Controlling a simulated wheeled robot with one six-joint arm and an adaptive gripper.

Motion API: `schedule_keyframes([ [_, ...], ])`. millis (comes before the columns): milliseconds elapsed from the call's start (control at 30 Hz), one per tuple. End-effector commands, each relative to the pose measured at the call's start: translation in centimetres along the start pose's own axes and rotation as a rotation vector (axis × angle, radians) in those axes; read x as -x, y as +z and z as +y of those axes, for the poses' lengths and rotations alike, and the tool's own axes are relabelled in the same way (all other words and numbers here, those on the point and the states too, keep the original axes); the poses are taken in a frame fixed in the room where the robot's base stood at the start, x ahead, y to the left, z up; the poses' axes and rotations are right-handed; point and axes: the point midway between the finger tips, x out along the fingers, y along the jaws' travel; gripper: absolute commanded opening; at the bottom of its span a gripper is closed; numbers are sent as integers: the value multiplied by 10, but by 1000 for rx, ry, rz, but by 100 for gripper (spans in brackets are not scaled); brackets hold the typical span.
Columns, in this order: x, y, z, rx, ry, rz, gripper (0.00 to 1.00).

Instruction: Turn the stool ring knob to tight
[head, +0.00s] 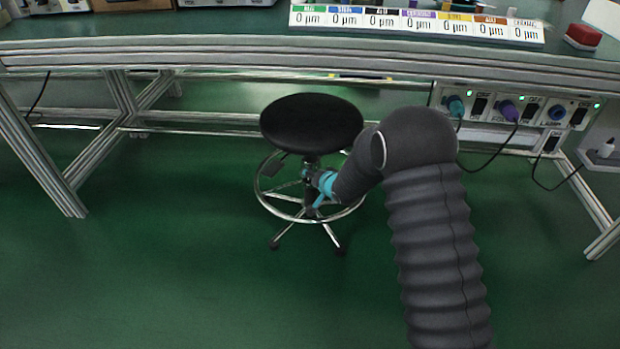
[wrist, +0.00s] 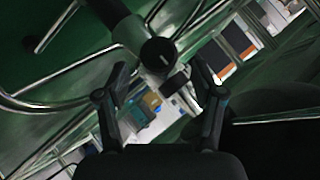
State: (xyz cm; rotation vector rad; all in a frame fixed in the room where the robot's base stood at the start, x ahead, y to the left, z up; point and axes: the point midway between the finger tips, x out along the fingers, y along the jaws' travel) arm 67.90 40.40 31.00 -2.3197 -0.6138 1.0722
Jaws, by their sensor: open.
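The stool has a round black seat (head: 311,122), a chrome foot ring (head: 268,203) and dark-tipped legs, and stands on the floor in front of the bench. The ring knob (wrist: 158,55) is a round black cap with a short pale mark on its face, in the upper middle of the wrist view. My gripper (wrist: 160,68) is open, with one finger to each side of the knob and gaps between. In the head view my arm reaches to the stool's column under the seat. There the knob cannot be made out. No tight marking is legible.
A long bench (head: 400,55) on metal legs runs behind the stool. A row of sockets with plugs and cables (head: 515,108) hangs under its right part. A lower rail passes behind the stool. The green floor (head: 150,260) is clear at the front left.

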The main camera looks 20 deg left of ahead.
Motion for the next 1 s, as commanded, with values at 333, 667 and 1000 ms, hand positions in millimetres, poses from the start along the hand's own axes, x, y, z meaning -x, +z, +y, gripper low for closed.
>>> schedule_keyframes([
  [333,60,-1,0,0,1,1,68],
  [667,75,0,1,0,1,0,68],
  [1000,74,0,1,0,1,0,68],
])
